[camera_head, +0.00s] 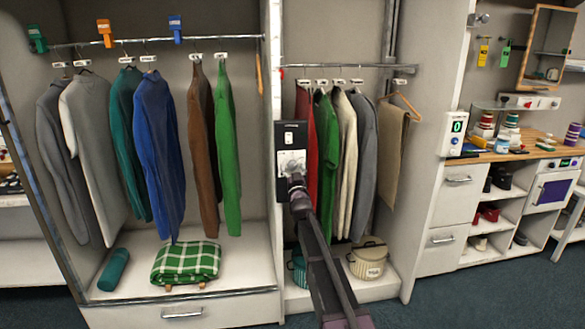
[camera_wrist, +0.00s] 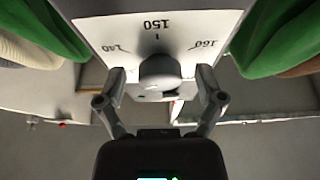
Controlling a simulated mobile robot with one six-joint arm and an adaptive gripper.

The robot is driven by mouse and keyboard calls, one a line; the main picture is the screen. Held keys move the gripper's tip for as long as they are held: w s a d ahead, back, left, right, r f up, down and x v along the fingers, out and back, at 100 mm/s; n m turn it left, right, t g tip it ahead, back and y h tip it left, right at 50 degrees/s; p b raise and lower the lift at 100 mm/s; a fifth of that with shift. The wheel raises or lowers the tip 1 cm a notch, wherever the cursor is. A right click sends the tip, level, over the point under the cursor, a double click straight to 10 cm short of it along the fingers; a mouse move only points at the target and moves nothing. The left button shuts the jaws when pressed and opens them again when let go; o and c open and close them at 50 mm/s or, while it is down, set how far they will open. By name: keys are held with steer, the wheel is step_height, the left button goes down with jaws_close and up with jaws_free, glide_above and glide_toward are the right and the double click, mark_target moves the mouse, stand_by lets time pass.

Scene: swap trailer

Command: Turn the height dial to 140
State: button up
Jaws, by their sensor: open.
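The height dial is a round grey knob (camera_wrist: 160,75) on a white scale plate (camera_wrist: 120,28). It sits on a dark panel (camera_head: 283,135) on the wardrobe's middle post. In the wrist view the scale reads upside down, with 140 at left, 150 at the middle and 160 at right. A tick stands between the knob and 150; I cannot make out a pointer on the knob. My gripper (camera_wrist: 160,84) is open, one finger on each side of the knob; contact is not clear.
Hanging clothes flank the post, with a green sweater (camera_head: 225,150) at left and a red garment (camera_head: 304,135) at right. A folded green checked blanket (camera_head: 186,263) lies on the left shelf. A lidded basket (camera_head: 368,260) stands low at right. Open floor lies in front.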

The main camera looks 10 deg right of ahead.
steer(key=c, duration=1.1)
steer(key=shift+c, duration=0.2)
steer(key=shift+m, duration=0.5)
steer(key=m+h, duration=0.2)
steer(key=m, duration=0.1)
steer(key=m+h+p, duration=0.1)
steer(key=m+h, duration=0.1)
steer(key=m, duration=0.2)
steer(key=shift+a+r+g, duration=0.15)
steer(key=shift+r+g, duration=0.05)
steer(key=shift+g, duration=0.2)
steer(key=m+h+p, duration=0.1)
steer(key=m, duration=0.1)
steer(key=m+g+h+p, duration=0.1)
steer(key=m, duration=0.2)
steer(key=shift+w+g, duration=0.1)
steer(key=shift+g, duration=0.2)
steer(key=shift+m+g+h+p, duration=0.4)
steer(key=shift+m+g+h, duration=0.1)
steer(key=shift+m, duration=1)
